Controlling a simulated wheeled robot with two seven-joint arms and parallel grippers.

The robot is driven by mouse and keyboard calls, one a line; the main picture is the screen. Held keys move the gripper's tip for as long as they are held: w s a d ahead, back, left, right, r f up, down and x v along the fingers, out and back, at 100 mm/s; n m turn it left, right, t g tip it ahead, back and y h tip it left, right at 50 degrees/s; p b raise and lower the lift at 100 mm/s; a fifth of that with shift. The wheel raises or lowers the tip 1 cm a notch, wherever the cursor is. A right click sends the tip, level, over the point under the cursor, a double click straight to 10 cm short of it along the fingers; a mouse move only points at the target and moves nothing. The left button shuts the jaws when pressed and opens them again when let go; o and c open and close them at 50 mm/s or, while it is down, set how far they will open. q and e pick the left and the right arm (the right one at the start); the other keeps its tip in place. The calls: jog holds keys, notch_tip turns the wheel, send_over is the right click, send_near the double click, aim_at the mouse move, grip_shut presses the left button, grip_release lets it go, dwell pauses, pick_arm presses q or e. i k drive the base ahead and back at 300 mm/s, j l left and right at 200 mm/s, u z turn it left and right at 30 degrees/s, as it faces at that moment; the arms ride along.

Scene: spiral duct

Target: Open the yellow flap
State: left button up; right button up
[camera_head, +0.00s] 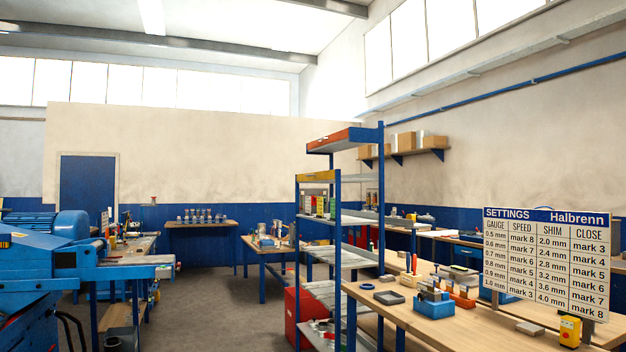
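A yellow panel (317,176), possibly the yellow flap, shows at the front of a shelf level on the blue-posted rack in the middle of the view. It is small, and I cannot tell whether it is open or closed. Neither of my grippers is in view.
An orange-red panel (328,142) fronts the rack's top level. A red cabinet (304,318) stands at the rack's foot. A wooden workbench (415,318) with tools and a settings board (546,262) fills the right. A blue machine (60,265) stands left. Grey floor (215,310) is open between.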

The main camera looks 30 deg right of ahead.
aim_at(329, 175)
jog(key=i+l+z, duration=0.3)
jog(key=i, duration=0.35)
jog(key=i+l+z, duration=0.3)
jog(key=i, duration=0.35)
jog(key=i+z, duration=0.3)
jog(key=i, duration=1.9)
jog(key=i+z, duration=0.15)
jog(key=i, duration=0.3)
jog(key=i+j+z, duration=0.1)
jog(key=i, duration=0.35)
jog(key=i+j+z, duration=0.15)
jog(key=i, duration=0.3)
jog(key=j, duration=0.1)
